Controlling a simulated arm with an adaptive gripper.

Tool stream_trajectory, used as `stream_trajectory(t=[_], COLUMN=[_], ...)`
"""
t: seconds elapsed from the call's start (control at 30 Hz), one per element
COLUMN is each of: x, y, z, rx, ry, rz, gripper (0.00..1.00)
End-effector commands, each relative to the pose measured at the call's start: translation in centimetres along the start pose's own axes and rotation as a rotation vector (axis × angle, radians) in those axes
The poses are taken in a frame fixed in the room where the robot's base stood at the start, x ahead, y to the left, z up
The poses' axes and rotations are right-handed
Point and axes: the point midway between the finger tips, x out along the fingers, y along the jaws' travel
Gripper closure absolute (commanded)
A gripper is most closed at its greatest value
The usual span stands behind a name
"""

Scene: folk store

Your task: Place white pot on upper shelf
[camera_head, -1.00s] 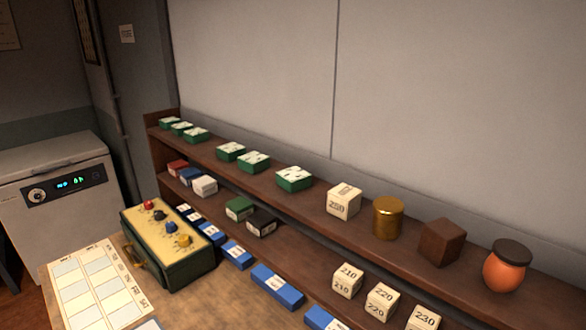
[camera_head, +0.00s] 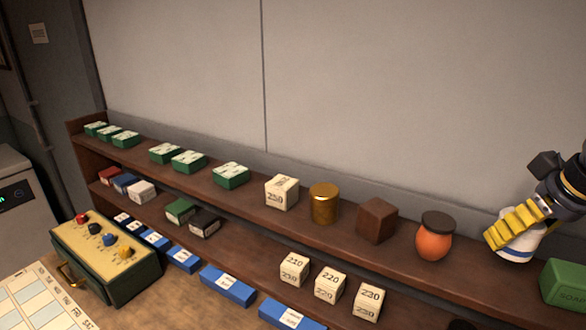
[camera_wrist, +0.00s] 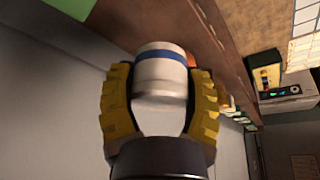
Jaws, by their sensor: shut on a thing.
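The white pot (camera_head: 518,250) with a blue band shows at the right of the head view, partly covered by my gripper (camera_head: 514,226). In the wrist view the pot (camera_wrist: 160,88) sits between the yellow ribbed fingers of my gripper (camera_wrist: 160,100), which are shut on its sides. The pot is at the upper shelf (camera_head: 465,270), between an orange pot with a dark lid (camera_head: 435,240) and a green box (camera_head: 566,283). I cannot tell whether its base touches the shelf board.
On the upper shelf to the left stand a brown block (camera_head: 376,220), a gold tin (camera_head: 323,203), a cream box (camera_head: 282,192) and several green boxes (camera_head: 230,176). The lower shelf holds numbered cream boxes (camera_head: 330,285). A wall rises behind.

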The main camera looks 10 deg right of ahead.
Motion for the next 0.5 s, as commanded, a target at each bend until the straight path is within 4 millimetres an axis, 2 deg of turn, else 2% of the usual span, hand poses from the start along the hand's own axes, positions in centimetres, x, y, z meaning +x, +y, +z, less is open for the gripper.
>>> stream_trajectory(t=[0.1, 0.37, 0.5], x=[2.0, 3.7, 5.3], y=[1.1, 2.0, 2.3], z=[-0.2, -0.5, -0.1], rx=[0.001, 0.0, 0.002], ry=[-0.001, 0.001, -0.001], rz=[0.0, 0.0, -0.002], gripper=[0.8, 0.8, 0.8])
